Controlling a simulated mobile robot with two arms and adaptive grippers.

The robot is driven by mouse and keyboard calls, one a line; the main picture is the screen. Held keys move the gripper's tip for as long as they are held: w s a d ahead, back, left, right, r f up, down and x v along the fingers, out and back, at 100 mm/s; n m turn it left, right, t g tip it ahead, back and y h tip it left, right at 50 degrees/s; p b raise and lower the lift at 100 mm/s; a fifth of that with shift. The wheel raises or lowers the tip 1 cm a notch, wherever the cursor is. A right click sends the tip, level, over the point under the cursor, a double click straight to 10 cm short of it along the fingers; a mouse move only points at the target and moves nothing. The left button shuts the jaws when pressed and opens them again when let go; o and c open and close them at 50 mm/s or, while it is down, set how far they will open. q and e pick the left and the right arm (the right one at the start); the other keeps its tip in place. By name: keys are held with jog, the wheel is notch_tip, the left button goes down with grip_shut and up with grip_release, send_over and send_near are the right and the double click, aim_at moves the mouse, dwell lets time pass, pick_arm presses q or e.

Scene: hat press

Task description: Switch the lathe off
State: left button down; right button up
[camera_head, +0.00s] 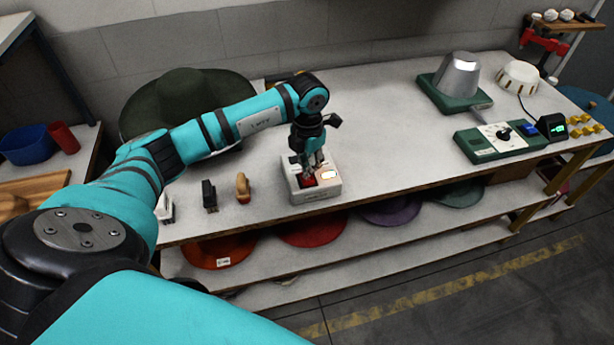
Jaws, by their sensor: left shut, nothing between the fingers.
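A white switch box (316,194) stands near the front edge of the bench. It has a red button (308,181) on its left and a pale button (328,175) on its right. My left arm reaches in from the left, and my left gripper (312,166) points down over the box. The gripper is shut and empty, with its tips at or just above the red button. I cannot tell whether they touch it. The fingers partly hide the red button. No lathe can be clearly made out. My right gripper is not in view.
The bench (390,130) is clear right of the box. A dark green hat (185,95) lies behind my left arm. Small brushes (209,195) stand left of the box. A green control panel (503,140) and a metal hat form (458,75) are at right.

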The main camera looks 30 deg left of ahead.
aim_at(308, 180)
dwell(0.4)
pick_arm(q)
jog(key=shift+f+b, duration=1.25)
jog(key=shift+f, duration=0.3)
dwell(0.5)
jog(key=shift+s, duration=0.1)
jog(key=shift+r+p, duration=0.65)
jog(key=shift+r, duration=0.25)
jog(key=shift+r+p, duration=1.55)
jog(key=shift+r, duration=1.1)
